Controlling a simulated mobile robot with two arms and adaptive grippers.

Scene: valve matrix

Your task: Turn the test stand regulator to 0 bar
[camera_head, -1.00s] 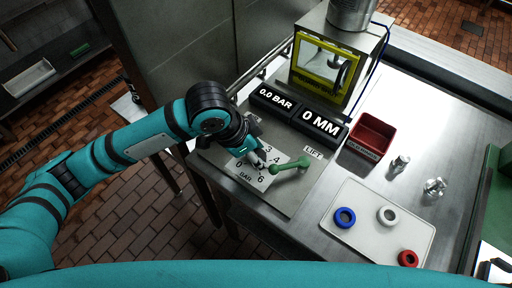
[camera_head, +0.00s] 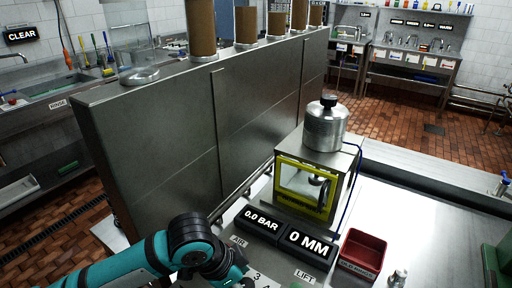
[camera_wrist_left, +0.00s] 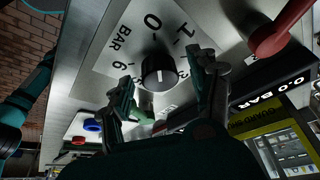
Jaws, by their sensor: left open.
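The regulator is a black knob (camera_wrist_left: 160,72) with a white mark, on a white dial plate (camera_wrist_left: 125,38) printed with 0, 1, 6 and BAR in the left wrist view. My left gripper (camera_wrist_left: 166,98) is open, with one finger on each side in front of the knob; I cannot tell whether they touch it. In the head view a dial corner (camera_head: 262,277) shows at the bottom edge, beside my left arm; the knob is out of frame. The pressure display (camera_head: 262,219) reads 0.0 BAR. My right gripper is not in view.
A 0 MM display (camera_head: 307,244) stands beside the pressure display, before the yellow-framed guard (camera_head: 304,188). A red bin (camera_head: 362,252) is to the right. In the left wrist view a red handle (camera_wrist_left: 278,32) and a green lever (camera_wrist_left: 141,116) are near the dial.

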